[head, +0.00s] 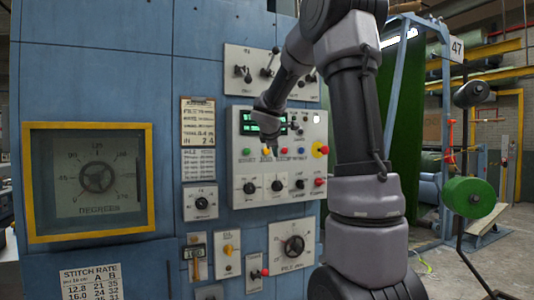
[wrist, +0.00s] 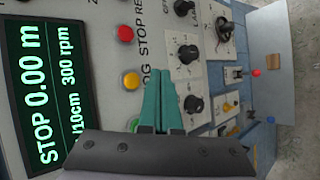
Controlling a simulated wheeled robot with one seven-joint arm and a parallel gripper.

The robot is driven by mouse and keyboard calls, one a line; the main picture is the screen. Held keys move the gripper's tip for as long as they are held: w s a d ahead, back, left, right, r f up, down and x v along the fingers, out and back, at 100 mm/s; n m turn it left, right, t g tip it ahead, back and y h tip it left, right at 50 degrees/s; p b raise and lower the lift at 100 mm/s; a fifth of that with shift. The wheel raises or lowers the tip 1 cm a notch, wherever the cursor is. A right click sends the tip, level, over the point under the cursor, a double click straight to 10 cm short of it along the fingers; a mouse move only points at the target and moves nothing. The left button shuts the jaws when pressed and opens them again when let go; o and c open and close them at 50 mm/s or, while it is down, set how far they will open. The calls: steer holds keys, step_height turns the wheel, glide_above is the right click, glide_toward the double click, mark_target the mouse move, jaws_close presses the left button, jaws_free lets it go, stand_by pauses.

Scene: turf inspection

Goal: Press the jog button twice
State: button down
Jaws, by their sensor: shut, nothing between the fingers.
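The jog button is the yellow round button (wrist: 131,81) in the wrist view, with its partly hidden JOG label beside it. In the head view the yellow button (head: 266,152) sits in the panel's button row, close to my gripper. My gripper (wrist: 160,82) has its teal fingers together and empty. In the wrist view the fingertips lie just right of the yellow button, over the label's side. I cannot tell how far they are from the panel face. A red STOP button (wrist: 125,33) is above the yellow one, and a green button (wrist: 135,122) is below, partly hidden.
The green display (wrist: 42,85) reads STOP 0.00 m and 300 rpm. Black knobs (wrist: 192,104) lie right of the fingers. In the head view a blue button (head: 301,150) and a red knob on a yellow disc (head: 320,149) are farther right. A yellow-framed dial window (head: 148,180) is left.

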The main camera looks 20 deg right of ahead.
steer(key=s, duration=0.3)
steer(key=shift+s+d, duration=0.1)
steer(key=shift+s, duration=0.2)
steer(key=shift+w, duration=0.1)
glide_toward(268, 154)
steer(key=shift+w+d+f, duration=0.7)
steer(key=shift+d+f, duration=0.1)
steer(key=shift+f, duration=0.1)
steer(key=shift+w+d+f, duration=0.7)
steer(key=shift+d+f, duration=0.1)
steer(key=shift+f, duration=0.05)
stand_by(0.8)
steer(key=shift+w, duration=0.4)
steer(key=shift+w, duration=0.55)
stand_by(0.5)
steer(key=shift+s, duration=0.95)
